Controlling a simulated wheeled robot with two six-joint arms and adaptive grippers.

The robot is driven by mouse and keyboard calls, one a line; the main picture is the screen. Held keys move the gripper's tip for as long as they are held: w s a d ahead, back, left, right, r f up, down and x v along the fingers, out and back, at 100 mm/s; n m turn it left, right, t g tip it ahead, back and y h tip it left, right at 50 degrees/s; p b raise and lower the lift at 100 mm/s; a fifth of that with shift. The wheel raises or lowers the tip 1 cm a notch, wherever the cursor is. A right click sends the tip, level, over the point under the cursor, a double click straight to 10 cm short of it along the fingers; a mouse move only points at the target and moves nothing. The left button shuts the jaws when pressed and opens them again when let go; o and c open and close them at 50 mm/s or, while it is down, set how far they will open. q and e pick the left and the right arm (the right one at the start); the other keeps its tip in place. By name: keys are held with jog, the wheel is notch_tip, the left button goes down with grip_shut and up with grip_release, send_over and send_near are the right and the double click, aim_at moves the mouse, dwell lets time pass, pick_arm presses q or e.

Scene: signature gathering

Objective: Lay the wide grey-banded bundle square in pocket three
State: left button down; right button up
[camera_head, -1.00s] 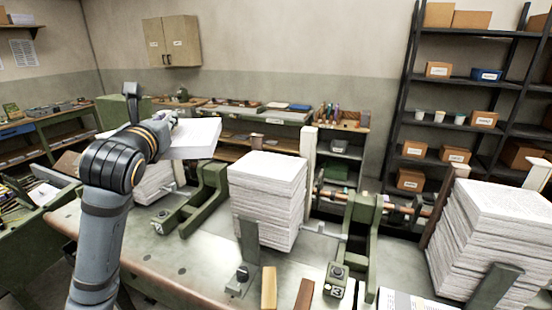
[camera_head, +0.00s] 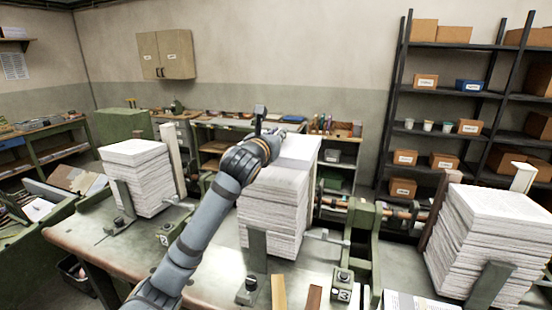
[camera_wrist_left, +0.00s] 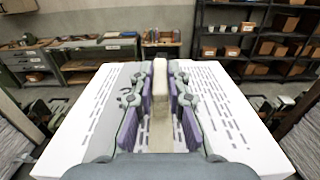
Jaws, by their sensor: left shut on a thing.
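The held bundle is a thick white block of printed sheets (camera_head: 300,148) above the middle paper stack (camera_head: 270,215). In the left wrist view its printed top (camera_wrist_left: 215,110) spreads on both sides of the fingers, with a grey strip (camera_wrist_left: 122,80) on the left part. My left gripper (camera_wrist_left: 160,100) is shut on the bundle. In the head view my left arm reaches across from the lower left and its wrist hides part of the bundle. I cannot tell whether the bundle touches the stack below. A block marked 3 (camera_head: 341,285) stands right of the middle stack. My right gripper is not in view.
Another stack (camera_head: 140,180) stands at left and a tall one (camera_head: 485,240) at right. Green brackets (camera_head: 362,235) and metal uprights (camera_head: 257,250) border the stacks on the metal bench (camera_head: 215,260). Shelves and cabinets line the back.

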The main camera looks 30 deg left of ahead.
pick_arm(q)
jog(key=w+a+f, duration=0.2)
jog(key=w+a+f+p, duration=0.1)
jog(key=a+f, duration=0.1)
jog(key=f, duration=0.1)
jog(key=shift+w, duration=0.4)
jog(key=shift+w+a+f, duration=0.1)
jog(key=shift+w+f, duration=0.05)
jog(key=shift+f, duration=0.05)
jog(key=shift+w+a+f+p, duration=0.15)
jog(key=shift+w+f+p, duration=0.05)
jog(key=shift+f+p, duration=0.1)
jog(key=f+p, duration=0.1)
jog(key=f, duration=0.2)
jog(key=shift+w+a+f+p, duration=0.15)
jog(key=shift+a+p, duration=0.05)
jog(key=shift+p, duration=0.15)
jog(key=shift+f, duration=0.15)
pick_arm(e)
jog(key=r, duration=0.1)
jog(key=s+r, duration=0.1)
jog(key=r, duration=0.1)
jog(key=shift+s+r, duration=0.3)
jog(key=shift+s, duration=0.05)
pick_arm(q)
jog(key=c, duration=1.5)
grip_release()
jog(key=shift+f, duration=0.2)
jog(key=shift+o, duration=0.8)
